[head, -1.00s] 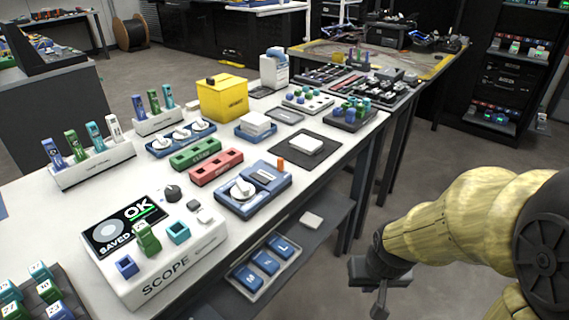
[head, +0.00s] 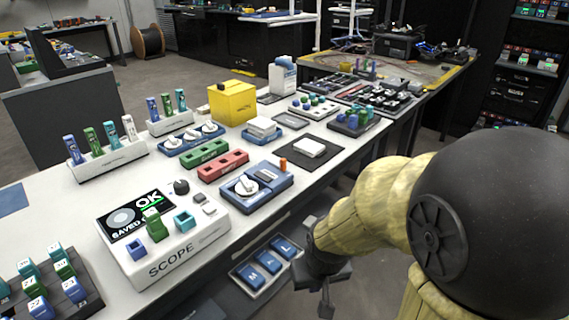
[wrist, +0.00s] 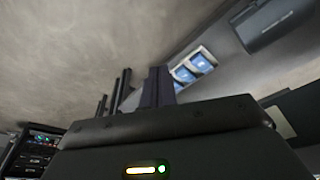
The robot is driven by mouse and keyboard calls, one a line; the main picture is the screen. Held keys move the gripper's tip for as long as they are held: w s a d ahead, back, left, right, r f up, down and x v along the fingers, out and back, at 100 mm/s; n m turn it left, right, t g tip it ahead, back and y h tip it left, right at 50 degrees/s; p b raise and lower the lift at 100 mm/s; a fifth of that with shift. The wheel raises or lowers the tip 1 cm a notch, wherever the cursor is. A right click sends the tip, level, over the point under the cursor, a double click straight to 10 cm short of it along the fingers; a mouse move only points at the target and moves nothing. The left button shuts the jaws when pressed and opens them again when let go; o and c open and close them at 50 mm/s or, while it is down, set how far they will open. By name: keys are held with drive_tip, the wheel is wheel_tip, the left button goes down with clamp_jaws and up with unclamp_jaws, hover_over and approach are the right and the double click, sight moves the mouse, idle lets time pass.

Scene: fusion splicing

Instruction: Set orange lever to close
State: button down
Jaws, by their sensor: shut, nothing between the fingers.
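The orange lever (head: 283,164) is a small upright orange piece at the back right corner of a blue device (head: 256,184). The device also has a white dial and a dark slot, and it sits near the table's front edge. My gripper (head: 326,308) is below and in front of the table edge, well apart from the lever, with its fingers pointing down. In the wrist view the dark fingers (wrist: 158,86) are together and hold nothing. The lever does not show in the wrist view.
A white SCOPE box (head: 165,243) stands left of the blue device. A dark mat (head: 327,163) with a white block lies to its right. A tray of blue pieces (head: 268,267) sits on a lower shelf near my gripper. A red rack (head: 223,166) is behind the device.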

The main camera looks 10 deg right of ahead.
drive_tip(key=w+d+r+m+t+y+p, duration=0.1)
drive_tip(key=w+d+r+m+y+p, duration=0.1)
drive_tip(key=r+p, duration=0.6)
drive_tip(key=w+d+r+m+t+y+p, duration=0.1)
drive_tip(key=w+r+m+p, duration=0.4)
drive_tip(key=p, duration=1.2)
drive_tip(key=w+d+r+m+t+y+p, duration=0.2)
drive_tip(key=w+d+r+m+t+p, duration=0.1)
drive_tip(key=r+p, duration=0.8)
drive_tip(key=w+m+p, duration=0.1)
drive_tip(key=p, duration=0.1)
drive_tip(key=shift+w+d+r+y+p, duration=0.25)
drive_tip(key=shift+w+d+y+p, duration=0.05)
drive_tip(key=shift+d+p, duration=0.1)
drive_tip(key=shift+f, duration=0.1)
approach(285, 167)
drive_tip(key=p+x, duration=0.1)
drive_tip(key=x, duration=0.4)
drive_tip(key=shift+f, duration=0.25)
drive_tip(key=shift+w+a+f, duration=0.1)
drive_tip(key=shift+w+a, duration=0.1)
drive_tip(key=shift+w, duration=0.1)
